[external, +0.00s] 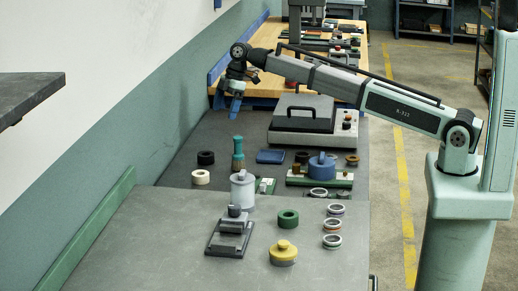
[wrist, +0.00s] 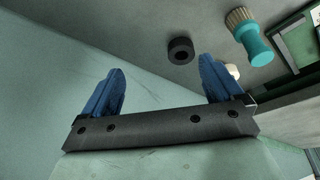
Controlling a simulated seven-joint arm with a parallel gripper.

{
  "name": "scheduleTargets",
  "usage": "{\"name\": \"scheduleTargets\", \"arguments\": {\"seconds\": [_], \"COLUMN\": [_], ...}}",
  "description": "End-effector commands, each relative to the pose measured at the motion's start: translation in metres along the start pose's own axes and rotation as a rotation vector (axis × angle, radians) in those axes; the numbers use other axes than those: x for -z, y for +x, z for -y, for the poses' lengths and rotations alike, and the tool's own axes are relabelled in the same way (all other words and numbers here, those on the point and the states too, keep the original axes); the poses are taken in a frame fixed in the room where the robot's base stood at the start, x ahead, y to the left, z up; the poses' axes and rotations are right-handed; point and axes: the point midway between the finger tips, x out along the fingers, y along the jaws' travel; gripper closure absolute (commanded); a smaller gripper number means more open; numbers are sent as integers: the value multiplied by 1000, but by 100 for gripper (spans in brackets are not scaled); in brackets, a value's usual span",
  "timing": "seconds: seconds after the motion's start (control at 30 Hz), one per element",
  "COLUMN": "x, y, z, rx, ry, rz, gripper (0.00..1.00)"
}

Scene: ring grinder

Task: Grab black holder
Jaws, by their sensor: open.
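A black round piece with a hole in it, which fits the black holder (external: 205,157), stands on the dark grey bench near the wall. In the wrist view the black holder (wrist: 181,48) lies beyond the fingertips, nearer the right finger. My gripper (external: 229,106) has blue fingers and hangs above the far part of the bench, beyond the black holder and apart from it. In the wrist view my gripper (wrist: 160,72) is open, with nothing between its fingers.
A white ring (external: 200,177) and a teal brush (external: 238,154) stand close to the black holder; the brush (wrist: 248,35) also shows in the wrist view. A blue block (external: 271,157) lies to the right. The wall (external: 150,135) runs along the left.

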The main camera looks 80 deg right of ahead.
Motion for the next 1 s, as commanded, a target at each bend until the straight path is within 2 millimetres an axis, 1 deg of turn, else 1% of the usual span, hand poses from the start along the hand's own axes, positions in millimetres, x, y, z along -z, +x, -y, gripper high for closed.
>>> {"name": "scheduleTargets", "arguments": {"seconds": [0.03,0.1,0.2,0.27,0.37,0.5,0.7,0.8,1.0], "x": [16,31,42,44,45,47,49,50,50], "y": [8,13,19,24,37,62,91,98,105], "z": [7,16,23,24,26,28,30,31,31], "rx": [30,60,83,88,91,90,88,86,86], "ry": [-8,-14,-17,-18,-18,-18,-18,-17,-17], "rz": [-30,-62,-86,-91,-90,-90,-90,-90,-90], "gripper": [7,7,7,7,7,7,7,7,7]}}
